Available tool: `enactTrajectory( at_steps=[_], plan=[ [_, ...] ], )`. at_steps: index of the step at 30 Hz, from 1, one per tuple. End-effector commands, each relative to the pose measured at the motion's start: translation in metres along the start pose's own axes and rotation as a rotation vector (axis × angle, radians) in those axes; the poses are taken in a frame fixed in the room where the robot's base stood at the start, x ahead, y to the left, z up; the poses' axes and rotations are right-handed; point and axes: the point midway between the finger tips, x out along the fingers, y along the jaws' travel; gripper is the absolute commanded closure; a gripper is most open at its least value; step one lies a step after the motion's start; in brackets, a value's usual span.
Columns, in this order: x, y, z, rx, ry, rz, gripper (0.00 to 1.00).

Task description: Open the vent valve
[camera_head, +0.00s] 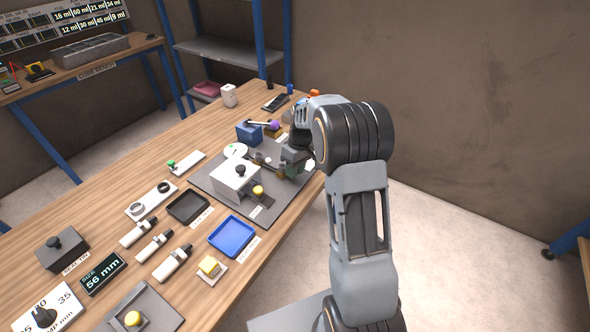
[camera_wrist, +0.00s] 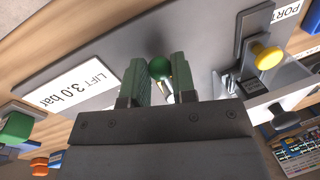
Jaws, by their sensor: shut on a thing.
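In the wrist view, a dark green round knob (camera_wrist: 160,68) sits between the two green-padded fingers of my gripper (camera_wrist: 158,72). My gripper is shut on this knob, with a short pale metal piece partly visible just below it. No label reading "vent" is legible, so I cannot tell for certain that this knob belongs to the vent valve. In the head view my gripper (camera_head: 283,168) is low over the right side of the grey plate (camera_head: 215,183), and the arm hides part of that area.
A "LIFT 3.0 bar" label (camera_wrist: 75,87) and a yellow knob (camera_wrist: 267,57) flank my gripper. A white box with a black knob (camera_head: 236,179), a blue tray (camera_head: 232,236) and a black tray (camera_head: 188,207) crowd the wooden table (camera_head: 90,215). A blue block (camera_head: 249,133) stands behind.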

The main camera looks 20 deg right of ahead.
Motion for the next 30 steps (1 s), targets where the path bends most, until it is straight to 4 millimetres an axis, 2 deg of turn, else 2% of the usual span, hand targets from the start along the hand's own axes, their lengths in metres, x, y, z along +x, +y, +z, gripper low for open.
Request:
enactTrajectory(
  at_steps=[4, 5, 12, 22, 26, 30],
  plan=[
    [-0.002, 0.000, -0.001, -0.001, 0.005, 0.004, 0.99],
    [-0.002, 0.000, -0.001, -0.001, 0.005, 0.004, 0.73],
    [-0.001, 0.000, -0.001, 0.000, 0.003, 0.002, 0.50],
    [-0.006, 0.000, -0.001, 0.001, 0.003, 0.003, 0.50],
    [-0.023, 0.001, -0.001, 0.001, 0.004, 0.003, 0.50],
    [-0.052, 0.001, -0.001, 0.000, 0.006, 0.005, 0.50]
  ],
)
